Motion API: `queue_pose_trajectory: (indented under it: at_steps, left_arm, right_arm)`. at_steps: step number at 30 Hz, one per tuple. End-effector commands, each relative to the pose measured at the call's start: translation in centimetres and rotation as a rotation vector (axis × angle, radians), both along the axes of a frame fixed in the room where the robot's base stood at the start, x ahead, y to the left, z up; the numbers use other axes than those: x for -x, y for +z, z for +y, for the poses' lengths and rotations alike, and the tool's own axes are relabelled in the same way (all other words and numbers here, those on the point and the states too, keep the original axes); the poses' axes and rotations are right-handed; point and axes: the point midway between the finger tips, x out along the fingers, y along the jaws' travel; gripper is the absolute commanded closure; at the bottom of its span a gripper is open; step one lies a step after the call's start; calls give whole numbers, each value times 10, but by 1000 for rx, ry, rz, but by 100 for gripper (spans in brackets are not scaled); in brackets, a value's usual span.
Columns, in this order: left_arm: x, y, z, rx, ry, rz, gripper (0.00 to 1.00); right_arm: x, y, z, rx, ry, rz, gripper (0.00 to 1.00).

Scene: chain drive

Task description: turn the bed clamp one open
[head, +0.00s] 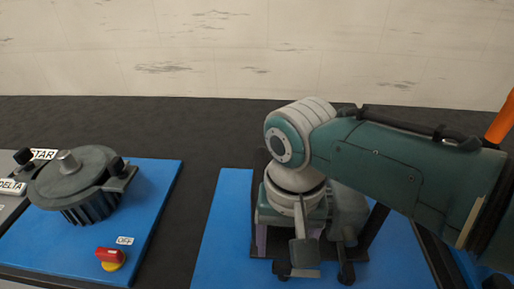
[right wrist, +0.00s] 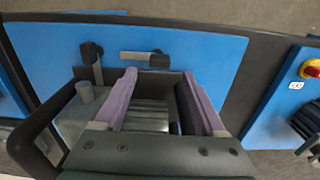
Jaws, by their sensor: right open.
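Two black bed clamps show near the front edge of the blue board. In the right wrist view, one clamp (right wrist: 92,53) has its bar pointing away from the board's edge, and the other clamp (right wrist: 158,60) has its bar lying along the edge. No label shows which is clamp one. In the head view, their black knobs (head: 346,273) (head: 283,269) show below my right gripper. My right gripper (right wrist: 156,75) is open, its purple fingers apart above a dark ribbed body (right wrist: 150,115). In the head view its fingertips are mostly hidden. My left gripper is out of view.
Left of a dark gap, another blue board (head: 165,190) holds a dark ribbed motor (head: 75,185) and a red-yellow switch (head: 110,258) by an OFF label. STAR and DELTA labels are at the far left. The blue board (head: 225,225) under my right arm is clear on its left.

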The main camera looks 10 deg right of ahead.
Motion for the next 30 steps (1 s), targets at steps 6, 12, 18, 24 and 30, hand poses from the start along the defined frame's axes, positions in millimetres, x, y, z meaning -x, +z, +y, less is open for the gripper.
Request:
queue_pose_trajectory:
  at_steps: [6, 12, 18, 24, 30]
  left_arm:
    - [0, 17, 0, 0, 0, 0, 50]
    - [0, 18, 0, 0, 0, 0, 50]
    - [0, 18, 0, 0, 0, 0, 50]
    - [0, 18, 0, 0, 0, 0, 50]
    - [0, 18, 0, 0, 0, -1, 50]
  right_arm:
    - [0, 38, 0, -2, -1, -2, 28]
    - [0, 46, 0, 0, -1, 1, 28]
    - [0, 45, 0, 0, -1, 1, 28]
    - [2, 45, 1, -4, 5, 0, 28]
    - [34, 37, 14, -82, 121, -36, 28]
